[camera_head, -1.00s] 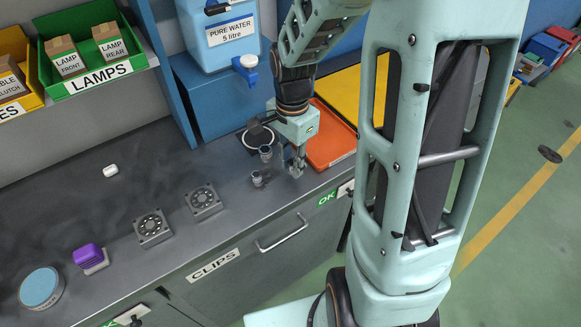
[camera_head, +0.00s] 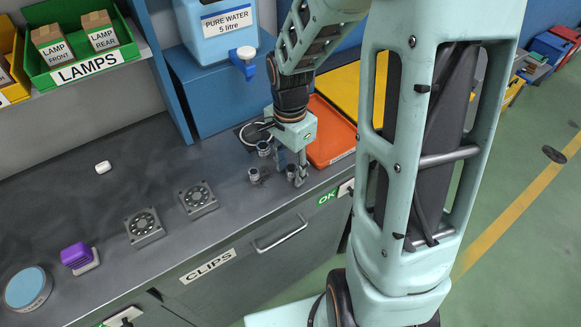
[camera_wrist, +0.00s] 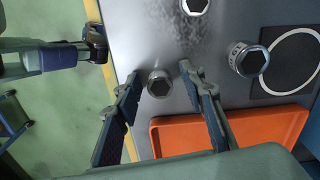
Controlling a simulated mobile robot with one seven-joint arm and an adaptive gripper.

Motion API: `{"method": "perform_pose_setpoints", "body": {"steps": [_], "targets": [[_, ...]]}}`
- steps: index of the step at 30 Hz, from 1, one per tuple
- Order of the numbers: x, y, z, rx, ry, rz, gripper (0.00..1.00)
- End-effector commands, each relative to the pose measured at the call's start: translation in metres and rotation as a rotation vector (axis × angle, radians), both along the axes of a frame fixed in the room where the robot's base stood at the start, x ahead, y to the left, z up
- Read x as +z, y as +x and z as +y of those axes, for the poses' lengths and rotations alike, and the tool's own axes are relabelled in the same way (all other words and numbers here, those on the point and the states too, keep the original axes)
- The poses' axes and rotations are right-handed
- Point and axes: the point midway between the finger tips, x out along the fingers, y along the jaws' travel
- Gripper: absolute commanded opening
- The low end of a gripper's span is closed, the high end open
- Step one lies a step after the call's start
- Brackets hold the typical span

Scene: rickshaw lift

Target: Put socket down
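A metal socket (camera_wrist: 160,84) stands on the grey bench near its front edge. In the wrist view my gripper (camera_wrist: 161,75) has its fingers spread on either side of this socket, with a gap showing on both sides. In the head view my gripper (camera_head: 294,174) is low over the bench near the front edge, and this socket cannot be made out clearly between the fingers. A second socket (camera_head: 264,149) stands beside the ringed dark mat (camera_wrist: 284,74) and also shows in the wrist view (camera_wrist: 247,59). A third socket (camera_head: 255,175) stands nearer the edge.
An orange tray (camera_head: 330,145) lies close to the right of my gripper. Two square bearing blocks (camera_head: 144,226), a purple item (camera_head: 76,256) and a blue-topped round item (camera_head: 27,288) are farther left. A blue water container (camera_head: 218,35) stands behind.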

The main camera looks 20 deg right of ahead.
Motion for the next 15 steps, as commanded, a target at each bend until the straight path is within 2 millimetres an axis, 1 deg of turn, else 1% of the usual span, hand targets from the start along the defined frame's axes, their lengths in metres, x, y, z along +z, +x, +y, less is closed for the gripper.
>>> {"method": "perform_pose_setpoints", "body": {"steps": [5,8,11,15], "targets": [[0.003,0.0,0.0,0.0,0.0,0.0,0.37],[0.012,0.001,0.0,0.0,-0.001,-0.003,0.37],[0.032,0.002,0.0,-0.001,0.0,-0.006,0.37],[0.064,0.002,0.0,0.0,0.0,-0.006,0.37]]}}
